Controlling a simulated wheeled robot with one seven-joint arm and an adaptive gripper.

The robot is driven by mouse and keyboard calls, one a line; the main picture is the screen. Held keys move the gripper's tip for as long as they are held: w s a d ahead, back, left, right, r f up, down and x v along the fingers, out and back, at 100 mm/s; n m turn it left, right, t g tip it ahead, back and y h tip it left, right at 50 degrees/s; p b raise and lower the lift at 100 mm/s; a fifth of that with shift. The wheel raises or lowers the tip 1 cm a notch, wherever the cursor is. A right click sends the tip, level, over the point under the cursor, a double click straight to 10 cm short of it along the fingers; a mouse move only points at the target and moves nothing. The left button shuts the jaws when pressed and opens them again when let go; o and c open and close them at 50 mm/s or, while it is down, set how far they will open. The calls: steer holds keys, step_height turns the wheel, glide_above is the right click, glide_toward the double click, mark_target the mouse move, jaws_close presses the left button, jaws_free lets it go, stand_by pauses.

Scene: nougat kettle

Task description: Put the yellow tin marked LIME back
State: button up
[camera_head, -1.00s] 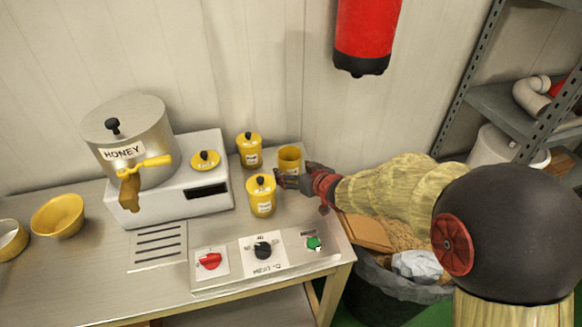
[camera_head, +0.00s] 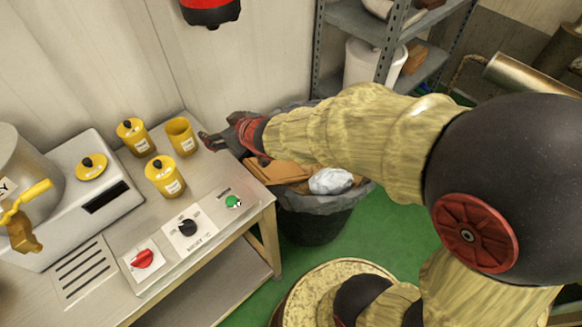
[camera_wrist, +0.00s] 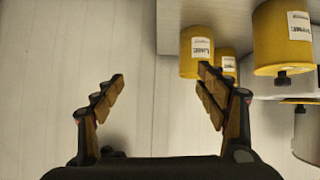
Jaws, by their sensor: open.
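Three yellow tins stand grouped on the table's back right corner. The right one is lidless and open (camera_head: 181,137); in the wrist view its label seems to read LIME (camera_wrist: 190,62). A lidded tin (camera_head: 136,139) stands to its left, and another lidded tin (camera_head: 166,177) stands in front. A loose yellow lid with a black knob (camera_head: 91,166) lies on the white machine. My gripper (camera_head: 206,141) is just right of the open tin, apart from it, by the table's right edge. In the wrist view my gripper (camera_wrist: 161,78) is open, with nothing between its fingers.
The steel table (camera_head: 215,170) carries a panel with a red knob (camera_head: 143,259), a black knob (camera_head: 187,228) and a green button (camera_head: 233,201). The honey kettle (camera_head: 30,170) stands left. A full waste bin (camera_head: 318,215) is beyond the right edge. A red cylinder (camera_head: 210,10) hangs above.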

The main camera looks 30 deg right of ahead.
steer(key=s+d+r+m+h, duration=0.2)
steer(key=s+d+r+h, duration=0.1)
steer(key=s+d+r, duration=0.35)
steer(key=s+d+r+m+g, duration=0.1)
steer(key=s+g, duration=0.4)
steer(key=s, duration=1.6)
steer(key=shift+s+d+r+m, duration=0.2)
steer(key=shift+d+m, duration=0.35)
steer(key=shift+m, duration=0.05)
steer(key=shift+c, duration=0.4)
